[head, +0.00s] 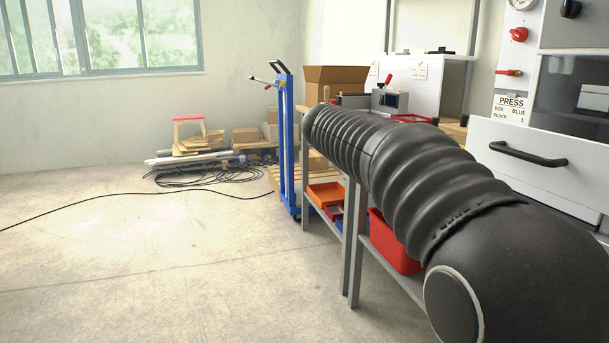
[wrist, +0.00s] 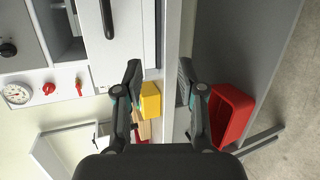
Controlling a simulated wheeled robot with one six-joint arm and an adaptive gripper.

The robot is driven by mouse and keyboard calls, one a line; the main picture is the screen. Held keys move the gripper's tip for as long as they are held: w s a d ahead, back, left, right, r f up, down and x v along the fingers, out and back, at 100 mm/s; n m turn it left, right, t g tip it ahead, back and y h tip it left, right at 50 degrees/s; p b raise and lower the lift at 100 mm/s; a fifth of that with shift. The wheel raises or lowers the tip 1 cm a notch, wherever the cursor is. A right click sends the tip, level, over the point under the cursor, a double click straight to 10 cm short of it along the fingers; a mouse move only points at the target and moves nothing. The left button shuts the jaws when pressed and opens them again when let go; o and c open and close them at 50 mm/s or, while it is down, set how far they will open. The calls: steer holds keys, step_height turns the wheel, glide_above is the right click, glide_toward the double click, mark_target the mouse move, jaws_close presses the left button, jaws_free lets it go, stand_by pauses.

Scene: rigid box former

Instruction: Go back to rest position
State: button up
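My gripper (wrist: 159,84) shows in the wrist view with its two dark fingers spread wide and nothing between the pads. It is open and hangs near the edge of the bench. A yellow block (wrist: 150,99) shows past the fingers, apparently on the bench; its distance is hard to tell. In the head view my ribbed black arm stretches from the lower right toward the bench at the centre, and my gripper is hidden there.
A white machine with a black handle (head: 528,153), gauge and red knobs stands at right. The bench's lower shelf holds a red bin (head: 392,243) and an orange tray (head: 327,194). A blue trolley (head: 287,145) stands beyond. A cable (head: 130,196) crosses the otherwise clear floor at left.

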steer(key=s+a+f+n+t+y, duration=0.1)
steer(key=s+a+f+y, duration=0.15)
steer(key=f, duration=0.35)
steer(key=s+a+f+t+y, duration=0.1)
steer(key=s+a+f+y, duration=0.15)
steer(key=f, duration=0.35)
steer(key=s+a+f+n+y, duration=0.1)
steer(key=s+a+f+y, duration=0.1)
steer(key=s+f+y, duration=0.3)
steer(key=s+a+f+m+t+y+p, duration=0.1)
steer(key=s+a+f+m+y, duration=0.1)
steer(key=s, duration=0.5)
steer(key=s+a+f+m+t+y, duration=0.1)
steer(key=s+f, duration=0.3)
steer(key=s, duration=0.4)
steer(key=shift+s+a+f+m+t+y+p, duration=0.2)
steer(key=shift+a+m+t+y+p, duration=0.2)
steer(key=shift+a+t+y, duration=0.2)
